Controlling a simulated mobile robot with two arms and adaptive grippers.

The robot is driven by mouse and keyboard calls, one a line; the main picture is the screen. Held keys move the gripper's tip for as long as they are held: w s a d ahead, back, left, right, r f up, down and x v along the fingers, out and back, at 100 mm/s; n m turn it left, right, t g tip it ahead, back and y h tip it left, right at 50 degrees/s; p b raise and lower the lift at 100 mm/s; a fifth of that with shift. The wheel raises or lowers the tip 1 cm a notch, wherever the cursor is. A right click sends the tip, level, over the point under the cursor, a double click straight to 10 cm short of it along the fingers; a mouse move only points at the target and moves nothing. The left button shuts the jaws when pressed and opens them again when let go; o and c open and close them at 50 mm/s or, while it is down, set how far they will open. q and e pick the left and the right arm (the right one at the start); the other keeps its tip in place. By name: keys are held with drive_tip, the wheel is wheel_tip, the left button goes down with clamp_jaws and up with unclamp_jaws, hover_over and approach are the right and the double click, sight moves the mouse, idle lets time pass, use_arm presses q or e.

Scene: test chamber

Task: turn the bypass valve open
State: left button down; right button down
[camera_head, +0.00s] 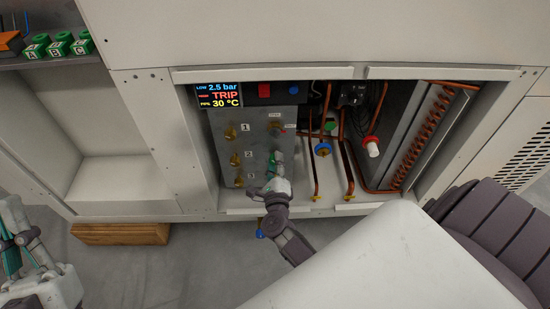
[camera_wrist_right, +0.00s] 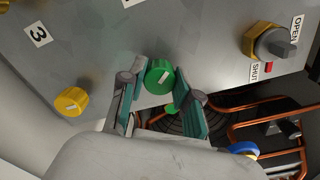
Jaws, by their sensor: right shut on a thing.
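The valve with the OPEN and SHUT labels (camera_wrist_right: 268,42) has a yellow body and a grey handle, at the top right of the right wrist view. It also shows on the grey panel in the head view (camera_head: 275,128). My right gripper (camera_wrist_right: 160,90) is shut on a green knob (camera_wrist_right: 160,77) with a white pointer mark, below that valve. In the head view my right gripper (camera_head: 275,170) covers part of the knob. My left gripper (camera_head: 18,235) is at the far left, away from the panel, partly cut off by the picture edge.
Several brass knobs, one by the label 3 (camera_wrist_right: 72,102), line the panel's left side. A display (camera_head: 218,95) reads TRIP, 2.5 bar and 30 °C. Copper pipes with a blue valve (camera_head: 323,149) and a red-and-white one (camera_head: 372,146) stand to the right.

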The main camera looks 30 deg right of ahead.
use_arm(q)
drive_tip(key=w+f+g+y+p, duration=0.3)
drive_tip(key=w+f+g, duration=0.2)
drive_tip(key=f+g, duration=0.3)
wheel_tip(320, 180, down, 12)
drive_tip(key=s+a+g+y+p, duration=0.2)
drive_tip(key=g, duration=0.4)
drive_tip(key=shift+s+a+n, duration=0.15)
drive_tip(key=shift+s+n, duration=0.1)
drive_tip(key=shift+n, duration=0.05)
use_arm(e)
drive_tip(key=shift+f+n, duration=0.15)
drive_tip(key=shift+n, duration=4.95)
drive_tip(key=c, duration=0.8)
unclamp_jaws()
drive_tip(key=shift+s, duration=0.1)
